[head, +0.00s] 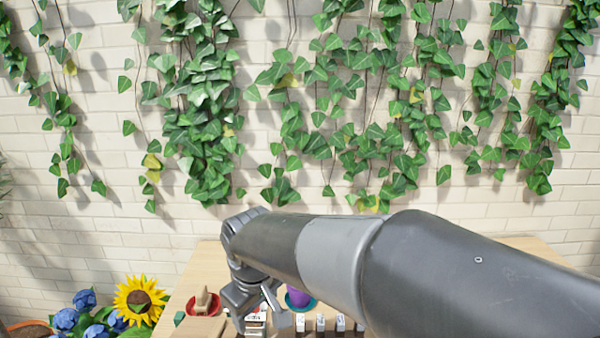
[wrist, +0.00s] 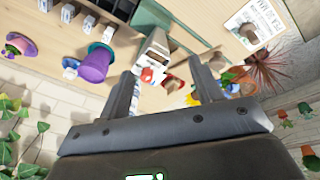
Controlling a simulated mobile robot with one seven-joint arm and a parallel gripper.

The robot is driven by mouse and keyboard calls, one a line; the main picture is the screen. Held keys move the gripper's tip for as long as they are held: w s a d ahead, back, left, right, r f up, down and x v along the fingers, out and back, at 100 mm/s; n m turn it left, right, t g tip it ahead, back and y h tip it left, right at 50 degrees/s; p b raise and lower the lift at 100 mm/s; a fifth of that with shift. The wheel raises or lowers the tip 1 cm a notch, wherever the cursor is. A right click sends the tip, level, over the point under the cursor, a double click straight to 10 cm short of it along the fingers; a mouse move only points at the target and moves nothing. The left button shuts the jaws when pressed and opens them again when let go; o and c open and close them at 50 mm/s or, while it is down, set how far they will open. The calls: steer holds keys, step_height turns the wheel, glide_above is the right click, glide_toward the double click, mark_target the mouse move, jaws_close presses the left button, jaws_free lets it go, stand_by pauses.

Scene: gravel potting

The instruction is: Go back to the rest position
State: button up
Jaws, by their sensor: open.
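My gripper (wrist: 162,68) is open, with its two fingers wide apart and nothing held between them. In the head view my gripper (head: 262,308) is at the lower centre left, over the wooden table (head: 520,244), and my arm hides much of the tabletop. A purple pot (head: 298,298) on a teal saucer stands just right of the gripper, partly hidden by the arm. The purple pot (wrist: 94,66) also shows left of the fingers in the wrist view. The wrist view is strongly tilted.
A red saucer (head: 190,307) with a beige object on it lies left of the gripper. Small white labelled blocks (head: 320,322) stand in a row at the front. A sunflower (head: 139,301) and blue flowers are at lower left. A brick wall (head: 100,225) with hanging ivy closes the back.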

steer(key=s+d+r+m+t, duration=0.1)
steer(key=s+d+m, duration=0.4)
steer(key=d, duration=0.6)
steer(key=s+d+r+m+t, duration=0.1)
steer(key=s+d+m+t, duration=0.1)
steer(key=s+d+m, duration=0.2)
steer(key=s+d, duration=0.3)
steer(key=d, duration=0.5)
steer(key=shift+s+d+r+m+h, duration=0.2)
steer(key=shift+s+r+m+h, duration=0.1)
steer(key=shift+s+m+h, duration=0.1)
